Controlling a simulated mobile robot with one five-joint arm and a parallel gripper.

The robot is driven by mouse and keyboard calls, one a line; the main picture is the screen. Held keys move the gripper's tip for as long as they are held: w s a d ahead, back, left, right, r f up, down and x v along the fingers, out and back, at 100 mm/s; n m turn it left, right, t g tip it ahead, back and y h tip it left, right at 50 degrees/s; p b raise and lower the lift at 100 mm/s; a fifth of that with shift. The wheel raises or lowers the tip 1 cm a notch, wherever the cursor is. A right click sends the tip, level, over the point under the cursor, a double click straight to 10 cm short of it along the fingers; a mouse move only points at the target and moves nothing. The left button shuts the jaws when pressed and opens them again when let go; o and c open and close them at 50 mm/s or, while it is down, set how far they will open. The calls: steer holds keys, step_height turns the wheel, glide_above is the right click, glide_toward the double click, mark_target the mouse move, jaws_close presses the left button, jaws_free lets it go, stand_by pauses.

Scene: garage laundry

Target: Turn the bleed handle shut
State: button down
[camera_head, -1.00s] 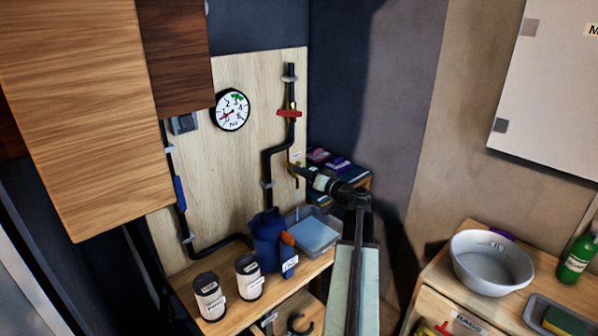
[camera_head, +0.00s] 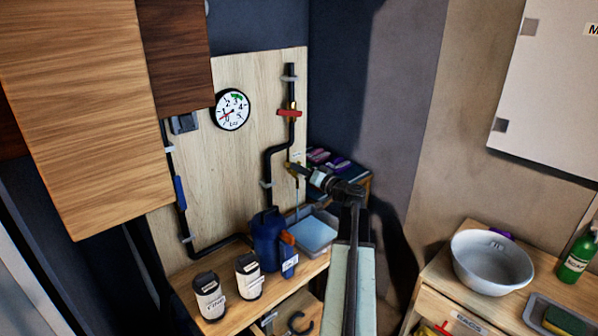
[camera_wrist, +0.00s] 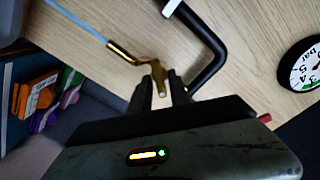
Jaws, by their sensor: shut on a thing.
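The bleed handle (camera_wrist: 158,76) is a small brass lever on a brass spout (camera_wrist: 122,50), close to the black pipe. In the wrist view it stands between the two dark fingers of my gripper (camera_wrist: 162,88), which is shut on it. In the head view my gripper (camera_head: 303,172) reaches the brass fitting (camera_head: 290,168) from the right and partly hides it. A thin pale blue line (camera_wrist: 75,19), looking like a water stream, runs from the spout; a faint line also hangs below the fitting in the head view.
A red valve handle (camera_head: 289,113) and a round gauge (camera_head: 232,109) are on the wooden board above.

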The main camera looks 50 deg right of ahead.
steer(key=c, duration=1.5)
jaws_free()
steer(key=s, duration=0.7)
steer(key=shift+s+a, duration=0.3)
steer(key=shift+s, duration=0.1)
